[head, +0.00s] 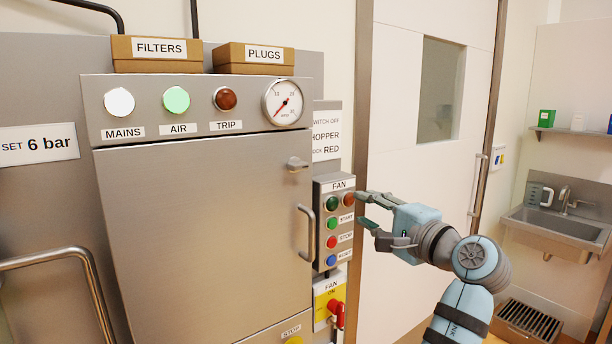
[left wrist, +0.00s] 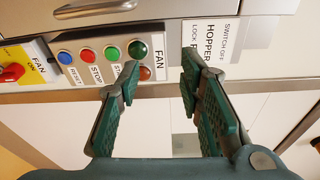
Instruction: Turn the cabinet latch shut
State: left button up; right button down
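The cabinet latch (head: 298,163) is a small metal turn lever near the upper right edge of the grey cabinet door (head: 200,235). Its lever lies roughly level in the head view. I cannot make it out in the left wrist view. The door looks closed against its frame. My left gripper (head: 360,208) is open and empty, to the right of and lower than the latch, by the fan button panel. Its two spread fingers also show in the left wrist view (left wrist: 159,72). My right gripper is not in view.
A vertical door handle (head: 306,233) is below the latch; it also shows in the left wrist view (left wrist: 95,9). The fan button panel (head: 336,225) stands beside the door, with a red rotary switch (head: 337,310) below. A bent rail (head: 75,258) is at lower left.

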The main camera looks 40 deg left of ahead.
aim_at(302, 167)
pick_arm(q)
jog(key=s+r+n+g+y, duration=0.1)
jog(key=s+r+n+g, duration=0.1)
jog(key=s+r, duration=0.4)
jog(key=p+x, duration=0.3)
jog(key=x, duration=1.2)
jog(key=shift+a+r, duration=0.1)
jog(key=shift+w, duration=0.1)
grip_shut()
